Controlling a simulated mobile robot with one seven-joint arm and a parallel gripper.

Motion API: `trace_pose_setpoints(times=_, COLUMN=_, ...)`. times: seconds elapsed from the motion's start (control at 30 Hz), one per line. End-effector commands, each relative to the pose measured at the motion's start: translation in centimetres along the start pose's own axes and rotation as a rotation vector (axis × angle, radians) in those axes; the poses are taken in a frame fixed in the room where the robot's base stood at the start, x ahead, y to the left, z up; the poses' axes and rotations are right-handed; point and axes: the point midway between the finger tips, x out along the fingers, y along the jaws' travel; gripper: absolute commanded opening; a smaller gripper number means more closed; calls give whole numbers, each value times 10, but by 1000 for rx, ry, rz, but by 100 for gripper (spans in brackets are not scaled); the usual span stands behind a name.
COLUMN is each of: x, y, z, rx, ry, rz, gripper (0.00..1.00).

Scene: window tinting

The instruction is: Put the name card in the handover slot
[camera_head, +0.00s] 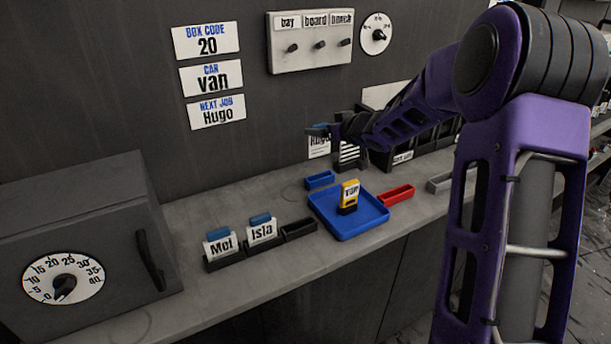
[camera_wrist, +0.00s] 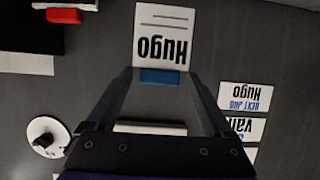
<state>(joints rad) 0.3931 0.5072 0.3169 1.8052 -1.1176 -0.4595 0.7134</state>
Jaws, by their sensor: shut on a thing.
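My gripper (camera_head: 322,132) is shut on the white Hugo name card (camera_head: 319,147), high over the bench near the back wall. In the wrist view the card (camera_wrist: 162,35) reads upside down, with its blue tab (camera_wrist: 160,77) at the fingertips (camera_wrist: 160,84). It is apart from the bench. Below are a small blue holder (camera_head: 320,180), a red holder (camera_head: 397,194) and a grey holder (camera_head: 438,184). A black empty holder (camera_head: 299,231) stands beside the Mel card (camera_head: 220,246) and Isla card (camera_head: 262,232). No label marks which one is the handover slot.
A blue tray (camera_head: 371,226) holds a yellow van-labelled piece (camera_head: 349,195). A dark box with a dial (camera_head: 64,282) stands at left. Wall signs (camera_head: 216,112) include "NEXT JOB Hugo". A switch board (camera_head: 312,44) hangs above. A dark rack (camera_head: 425,140) stands behind my arm.

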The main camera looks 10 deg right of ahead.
Motion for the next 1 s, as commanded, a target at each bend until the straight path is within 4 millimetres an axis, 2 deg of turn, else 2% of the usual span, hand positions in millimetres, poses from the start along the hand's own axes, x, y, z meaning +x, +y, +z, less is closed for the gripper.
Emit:
trace_pose_setpoints(times=0.1, x=2, y=11, z=2, rx=1, ry=-3, rz=11, gripper=33)
trace_pose_setpoints(times=0.2, x=9, y=15, z=18, rx=3, ry=-6, rz=13, gripper=33)
trace_pose_setpoints(times=0.33, x=17, y=14, z=38, rx=2, ry=-6, rz=13, gripper=33)
trace_pose_setpoints(times=0.53, x=24, y=15, z=55, rx=2, ry=-4, rz=13, gripper=33)
trace_pose_setpoints(times=0.73, x=37, y=14, z=86, rx=3, ry=-5, rz=12, gripper=33)
trace_pose_setpoints(times=0.83, x=40, y=14, z=94, rx=2, ry=-5, rz=13, gripper=33)
trace_pose_setpoints(times=1.0, x=40, y=15, z=94, rx=1, ry=-3, rz=14, gripper=33)
